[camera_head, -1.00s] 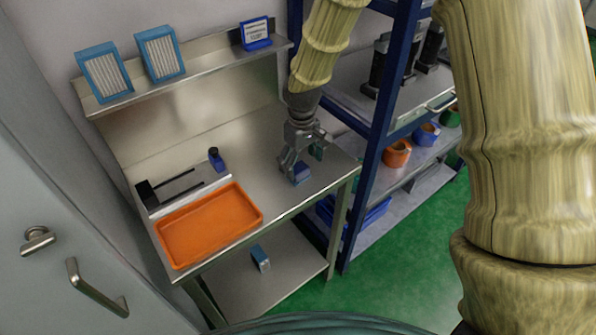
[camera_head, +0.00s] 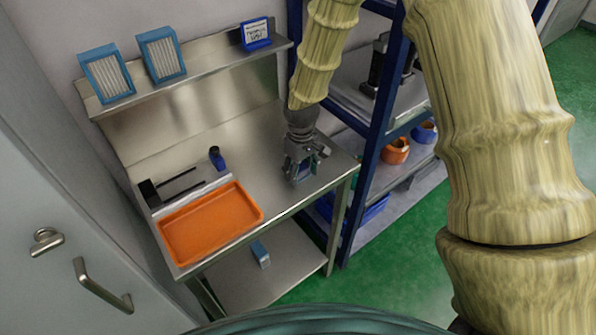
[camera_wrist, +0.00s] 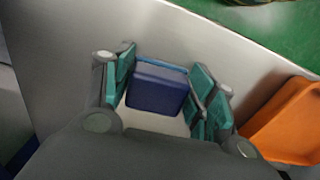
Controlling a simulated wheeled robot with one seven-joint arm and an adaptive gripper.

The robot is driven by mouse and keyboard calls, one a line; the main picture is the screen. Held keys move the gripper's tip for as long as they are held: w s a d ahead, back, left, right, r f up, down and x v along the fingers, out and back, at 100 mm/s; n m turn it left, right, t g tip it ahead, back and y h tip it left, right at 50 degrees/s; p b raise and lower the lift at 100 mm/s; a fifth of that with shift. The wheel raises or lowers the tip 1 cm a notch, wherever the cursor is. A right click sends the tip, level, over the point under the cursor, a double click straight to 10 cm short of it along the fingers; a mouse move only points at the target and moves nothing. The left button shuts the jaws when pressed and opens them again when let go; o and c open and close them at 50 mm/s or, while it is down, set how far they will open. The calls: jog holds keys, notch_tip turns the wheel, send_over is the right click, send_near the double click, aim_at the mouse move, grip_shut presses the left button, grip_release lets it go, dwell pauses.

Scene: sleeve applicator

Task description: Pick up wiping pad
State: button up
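The wiping pad, a small dark-blue block (camera_wrist: 156,90), stands on the steel table (camera_head: 246,150) near its right end. My gripper (camera_head: 304,170) is low over the table there and hides most of the pad in the head view. In the wrist view my gripper (camera_wrist: 168,92) has its teal-padded fingers spread, one on each side of the pad. The pad lies between them, with a narrow gap at its right side. Contact at the left side is hard to tell.
An orange tray (camera_head: 210,224) is on the table's left front. Blue-framed filters (camera_head: 107,78) stand on the wall shelf. A blue rack (camera_head: 372,150) is close on the right.

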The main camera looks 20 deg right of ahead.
aim_at(301, 169)
jog(key=shift+c, duration=1)
jog(key=shift+r+b, duration=0.6)
jog(key=shift+r, duration=0.2)
jog(key=shift+r+b, duration=0.45)
jog(key=shift+r, duration=0.45)
jog(key=s+d+b, duration=0.2)
jog(key=s, duration=0.5)
jog(key=s+d+r+b, duration=0.1)
jog(key=s+d+b, duration=0.1)
jog(key=s, duration=0.6)
jog(key=shift+s+d+r, duration=0.2)
jog(key=shift+r, duration=0.1)
